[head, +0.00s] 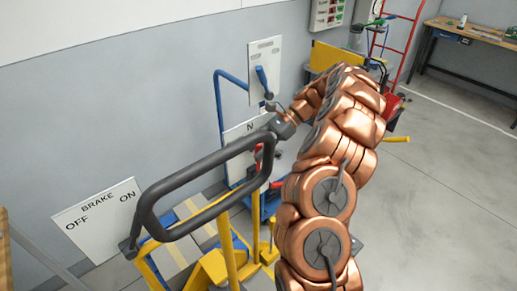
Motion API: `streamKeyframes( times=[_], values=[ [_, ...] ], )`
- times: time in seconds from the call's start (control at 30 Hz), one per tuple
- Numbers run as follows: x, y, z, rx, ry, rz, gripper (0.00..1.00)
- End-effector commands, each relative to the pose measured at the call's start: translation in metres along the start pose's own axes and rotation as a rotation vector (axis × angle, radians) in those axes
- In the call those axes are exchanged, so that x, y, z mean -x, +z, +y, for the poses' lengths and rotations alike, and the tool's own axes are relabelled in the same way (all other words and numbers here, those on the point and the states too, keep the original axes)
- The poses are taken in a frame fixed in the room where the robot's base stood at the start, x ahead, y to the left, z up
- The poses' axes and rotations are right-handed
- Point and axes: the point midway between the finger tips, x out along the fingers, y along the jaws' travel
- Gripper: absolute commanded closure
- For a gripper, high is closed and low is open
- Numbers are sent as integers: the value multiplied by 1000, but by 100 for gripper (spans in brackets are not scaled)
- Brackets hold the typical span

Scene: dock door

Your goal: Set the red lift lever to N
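A red lever (258,153) shows in the head view, seen through the black loop handle and small in the picture. Behind it is a white plate (236,133) marked N; the rest of its markings are hidden, so I cannot tell which setting the lever is at. My gripper (279,128) is at the end of the copper arm, close to the plate's right side and just above and right of the lever. Its fingertips are partly hidden behind the handle bar. I cannot tell whether it touches the lever, or whether it is open or shut.
The black loop handle (150,207) stands in front of the lever. A white BRAKE plate (98,218) marked OFF and ON is at left. A blue lever (263,80) is on a wall plate above. A red hand truck (405,50) and workbench (472,36) stand behind; floor at right is clear.

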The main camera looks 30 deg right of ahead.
Motion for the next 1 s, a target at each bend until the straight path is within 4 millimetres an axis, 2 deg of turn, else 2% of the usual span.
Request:
streamKeyframes(
  times=[0.27,0.47,0.67,1.0],
  values=[
    [4,5,0,0,-1,1,63],
    [21,30,-1,2,-4,4,63],
    [43,63,0,2,-3,3,63],
    [53,78,0,-1,-3,2,63]
  ],
)
